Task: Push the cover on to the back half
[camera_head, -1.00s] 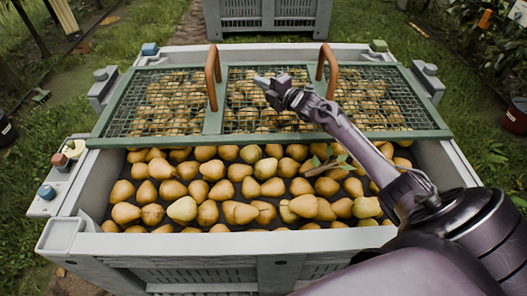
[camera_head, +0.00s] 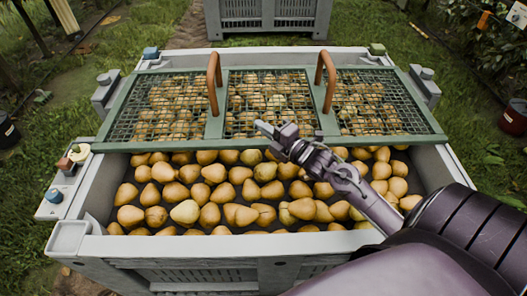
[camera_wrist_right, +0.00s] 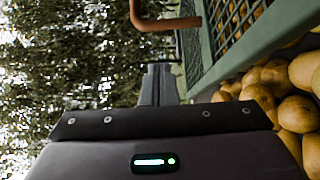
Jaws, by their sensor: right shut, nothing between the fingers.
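The cover is a green-framed mesh panel (camera_head: 215,126) with two brown handles (camera_head: 214,82). It lies over the back half of a grey bin (camera_head: 180,246) full of pears. Its front bar crosses the middle of the bin. My right gripper (camera_head: 267,130) is shut and empty, at the cover's front bar and between the two handles. I cannot tell whether it touches the bar. In the right wrist view the shut fingers (camera_wrist_right: 158,84) point past the cover frame (camera_wrist_right: 255,42), with a handle (camera_wrist_right: 165,23) beyond. My left gripper is not in view.
Uncovered pears (camera_head: 210,190) fill the front half of the bin. Small blocks and knobs sit on the left rim, including a blue one (camera_head: 53,195). Another grey bin (camera_head: 265,15) stands behind on the path. Grass lies on both sides.

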